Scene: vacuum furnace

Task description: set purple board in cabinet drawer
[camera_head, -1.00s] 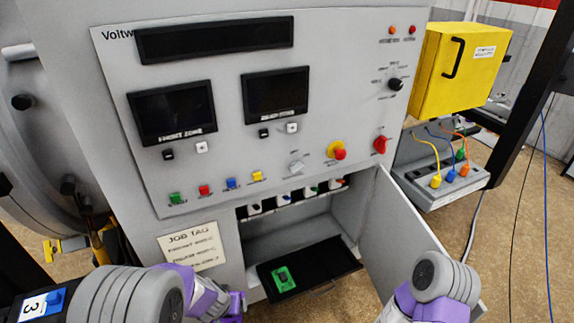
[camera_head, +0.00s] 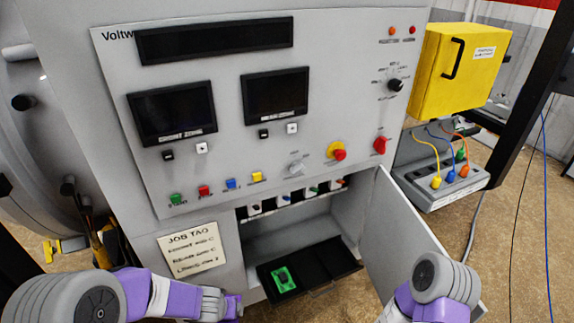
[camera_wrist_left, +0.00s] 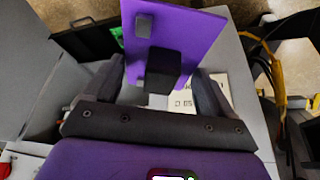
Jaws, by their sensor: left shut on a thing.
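The purple board (camera_wrist_left: 200,32) is in the left wrist view, a flat plate with dark blocks on its face. My left gripper (camera_wrist_left: 160,88) is shut on the board's larger dark block. In the head view the left hand is low, just left of the open cabinet drawer (camera_head: 333,264). The board is hard to tell from my purple wrist there. The black drawer is pulled out low in the cabinet. A green board (camera_head: 284,280) lies in its left part; the right part looks empty. My right arm is at lower right; its gripper is not visible.
The cabinet door (camera_head: 405,235) stands open right of the drawer. A job tag (camera_head: 192,249) is on the panel at left. A yellow box (camera_head: 462,70) and a socket strip with coloured plugs (camera_head: 440,190) are at right.

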